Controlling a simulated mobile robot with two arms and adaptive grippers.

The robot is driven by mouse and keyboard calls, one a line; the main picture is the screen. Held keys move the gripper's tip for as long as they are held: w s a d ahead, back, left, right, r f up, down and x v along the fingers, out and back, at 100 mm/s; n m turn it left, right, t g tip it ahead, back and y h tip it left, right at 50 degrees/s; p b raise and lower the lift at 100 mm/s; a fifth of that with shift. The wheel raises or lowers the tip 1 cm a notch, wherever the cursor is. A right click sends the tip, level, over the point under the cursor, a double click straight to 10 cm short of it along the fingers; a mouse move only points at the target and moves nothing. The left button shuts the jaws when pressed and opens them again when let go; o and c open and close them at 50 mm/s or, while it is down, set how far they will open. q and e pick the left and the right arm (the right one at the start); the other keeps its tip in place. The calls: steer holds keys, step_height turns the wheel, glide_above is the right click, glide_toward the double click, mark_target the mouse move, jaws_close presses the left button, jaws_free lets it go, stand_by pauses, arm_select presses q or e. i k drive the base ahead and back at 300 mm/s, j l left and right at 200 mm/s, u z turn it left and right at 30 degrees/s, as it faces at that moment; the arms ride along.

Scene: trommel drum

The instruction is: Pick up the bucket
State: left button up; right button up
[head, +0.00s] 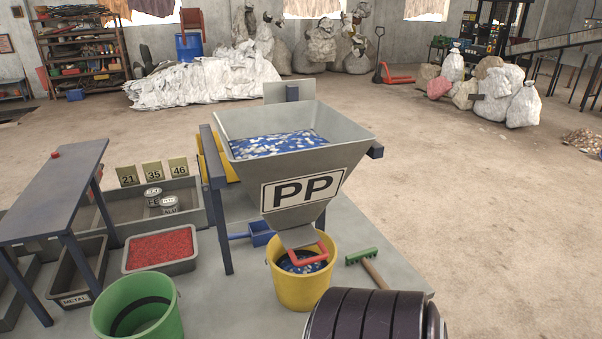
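A yellow bucket (300,287) stands upright on the grey platform, under the spout of the PP hopper (297,160). Blue and pale flakes show inside it. A red bar (309,257) at the spout crosses in front of the bucket's opening. A green bucket (137,310) with a dark band inside stands at the lower left, cut by the bottom edge of the view. I cannot tell from the view which bucket the task means. Neither of my grippers is in view.
A dark ribbed cylinder (365,318) lies in front of the yellow bucket at the bottom edge. A green rake-like tool (362,256) lies right of it. A red-filled tray (160,250) and a table (50,190) are on the left. Open floor (490,220) lies right.

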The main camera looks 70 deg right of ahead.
mark_target(298, 288)
steer(key=l+z, duration=0.2)
steer(key=z, duration=1.9)
steer(key=k+l, duration=0.05)
